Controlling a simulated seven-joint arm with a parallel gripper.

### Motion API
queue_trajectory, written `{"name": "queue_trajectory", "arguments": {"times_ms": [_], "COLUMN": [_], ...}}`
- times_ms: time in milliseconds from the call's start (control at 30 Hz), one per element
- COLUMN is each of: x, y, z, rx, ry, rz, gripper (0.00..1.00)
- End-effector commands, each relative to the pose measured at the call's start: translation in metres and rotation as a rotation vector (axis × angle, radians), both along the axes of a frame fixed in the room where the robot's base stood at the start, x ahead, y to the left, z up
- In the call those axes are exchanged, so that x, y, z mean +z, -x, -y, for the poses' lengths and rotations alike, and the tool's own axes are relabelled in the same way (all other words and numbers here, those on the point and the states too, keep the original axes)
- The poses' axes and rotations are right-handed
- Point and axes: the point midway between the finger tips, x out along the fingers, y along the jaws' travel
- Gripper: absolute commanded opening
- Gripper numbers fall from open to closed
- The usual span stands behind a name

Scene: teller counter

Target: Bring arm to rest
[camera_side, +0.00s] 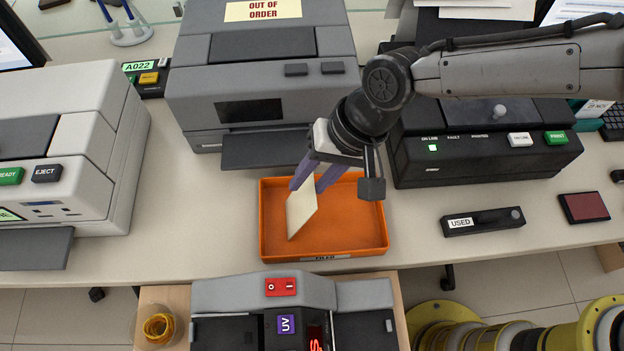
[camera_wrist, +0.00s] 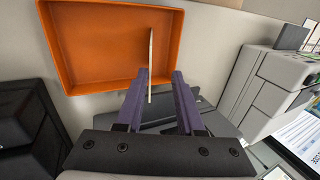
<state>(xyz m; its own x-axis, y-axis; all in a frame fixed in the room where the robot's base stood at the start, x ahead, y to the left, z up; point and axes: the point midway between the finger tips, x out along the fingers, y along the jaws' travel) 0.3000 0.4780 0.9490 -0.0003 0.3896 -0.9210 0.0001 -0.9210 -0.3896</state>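My gripper (camera_side: 308,187) points down over the orange tray (camera_side: 268,228), with its two purple fingers apart. A thin cream booklet (camera_side: 301,212) stands tilted in the tray. In the wrist view the booklet (camera_wrist: 151,52) shows nearly edge-on between my fingers (camera_wrist: 161,72), close beside the left one. A clear gap lies between it and the right finger, so my gripper is open. I cannot tell whether the left finger touches it. The booklet's top edge is partly hidden by my gripper in the side view.
A grey printer (camera_side: 250,80) marked "OUT OF ORDER" stands behind the tray. A black printer (camera_side: 470,155) stands right, a light grey machine (camera_side: 75,150) left. A UV machine (camera_side: 305,290) is in front. A "USED" stamp holder (camera_side: 482,221) and red pad (camera_side: 584,207) lie right.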

Motion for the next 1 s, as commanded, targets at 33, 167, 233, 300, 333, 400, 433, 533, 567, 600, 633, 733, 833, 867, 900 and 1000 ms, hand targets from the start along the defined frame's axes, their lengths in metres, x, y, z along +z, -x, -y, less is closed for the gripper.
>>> {"name": "queue_trajectory", "arguments": {"times_ms": [33,167,233,300,333,400,433,533,567,600,633,733,833,867,900,1000], "x": [0.004,0.012,0.016,0.021,0.023,0.027,0.029,0.035,0.037,0.038,0.039,0.041,0.041,0.041,0.041,0.041], "y": [0.000,0.000,0.000,0.000,0.000,0.000,0.000,0.000,0.000,0.000,0.000,0.000,0.000,0.000,0.000,0.000], "z": [0.000,0.000,0.000,0.000,0.000,0.000,0.000,0.000,0.000,0.000,0.000,0.000,0.000,0.000,0.000,0.000], "rx": [0.001,0.000,-0.001,0.000,0.000,0.001,0.001,-0.001,-0.001,0.000,0.000,0.001,0.000,0.000,0.000,0.000], "ry": [-0.002,-0.001,-0.001,-0.002,-0.002,-0.001,-0.001,-0.002,-0.001,-0.001,0.000,0.000,0.000,0.000,0.000,0.000], "rz": [0.001,0.002,0.002,0.002,0.002,0.001,0.001,0.002,0.002,0.001,0.001,0.001,0.001,0.001,0.001,0.001], "gripper": [0.37,0.37,0.37,0.37,0.37,0.37,0.37,0.37,0.37,0.37,0.37,0.37,0.37,0.37,0.37,0.37]}}
